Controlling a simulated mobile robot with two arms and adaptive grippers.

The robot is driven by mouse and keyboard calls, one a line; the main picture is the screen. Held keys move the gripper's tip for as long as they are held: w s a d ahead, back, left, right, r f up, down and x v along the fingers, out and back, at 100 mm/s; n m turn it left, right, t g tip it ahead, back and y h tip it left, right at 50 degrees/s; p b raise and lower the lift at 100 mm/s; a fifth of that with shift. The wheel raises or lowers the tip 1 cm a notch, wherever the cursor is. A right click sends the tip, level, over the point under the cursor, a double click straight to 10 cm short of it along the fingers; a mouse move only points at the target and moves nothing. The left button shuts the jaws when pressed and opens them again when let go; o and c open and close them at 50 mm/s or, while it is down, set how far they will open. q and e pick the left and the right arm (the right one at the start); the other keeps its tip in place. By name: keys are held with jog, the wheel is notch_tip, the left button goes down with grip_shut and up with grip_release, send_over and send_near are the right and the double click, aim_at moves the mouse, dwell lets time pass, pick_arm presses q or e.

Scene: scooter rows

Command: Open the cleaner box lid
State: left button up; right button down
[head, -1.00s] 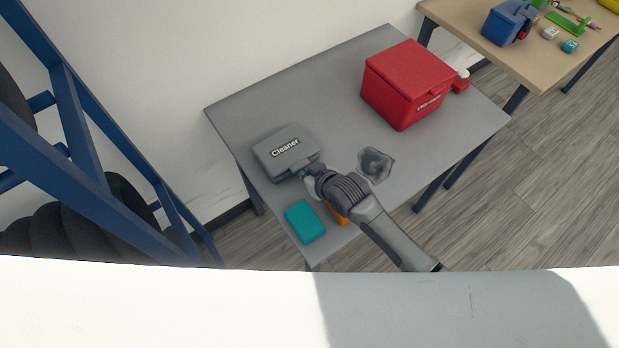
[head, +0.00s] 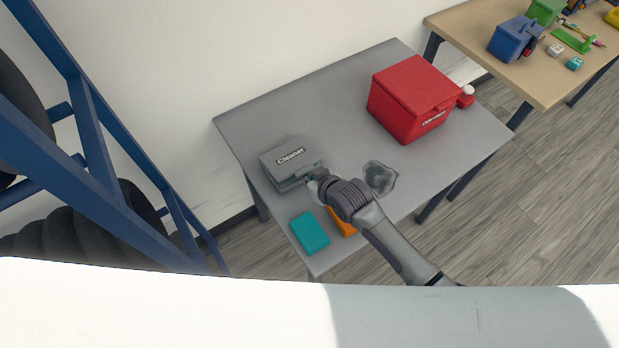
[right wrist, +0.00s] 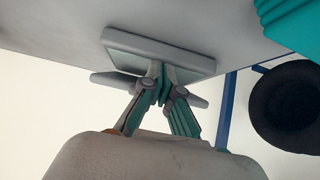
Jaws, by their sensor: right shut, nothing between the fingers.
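The grey cleaner box (head: 284,159) sits at the left end of the grey table, with a "Cleaner" label on its lid. The lid lies over the body with a dark seam along the front; I cannot tell whether it is slightly raised. My right gripper (head: 312,181) is at the box's front right edge, its fingers shut and empty. In the right wrist view the shut fingertips (right wrist: 162,84) are close in front of a grey box part (right wrist: 190,52); contact is unclear. My left gripper is out of view.
On the grey table (head: 330,105) are a teal block (head: 309,233), an orange item (head: 343,222) partly behind my arm, a grey crumpled cloth (head: 381,178) and a red box (head: 412,95). A blue rack (head: 105,165) with tires stands left. A wooden table (head: 470,50) is at the upper right.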

jog(key=shift+w+r+p, duration=0.1)
jog(key=shift+r+p, duration=0.2)
jog(key=shift+r, duration=0.2)
jog(key=shift+a, duration=0.1)
jog(key=shift+w+a+r+p, duration=0.2)
jog(key=shift+w+r+p, duration=0.1)
jog(key=shift+r+p, duration=0.4)
jog(key=shift+w+a+r+p, duration=0.25)
jog(key=shift+r+p, duration=0.35)
jog(key=shift+r, duration=0.2)
jog(key=shift+w+r, duration=0.1)
jog(key=shift+r, duration=0.05)
jog(key=shift+w+a+r+p, duration=0.3)
jog(key=shift+w+r+p, duration=0.15)
jog(key=shift+r, duration=0.2)
jog(key=shift+w+a+r+p, duration=0.25)
jog(key=shift+w+r+p, duration=0.15)
jog(key=shift+r, duration=0.2)
jog(key=shift+w+a+r, duration=0.1)
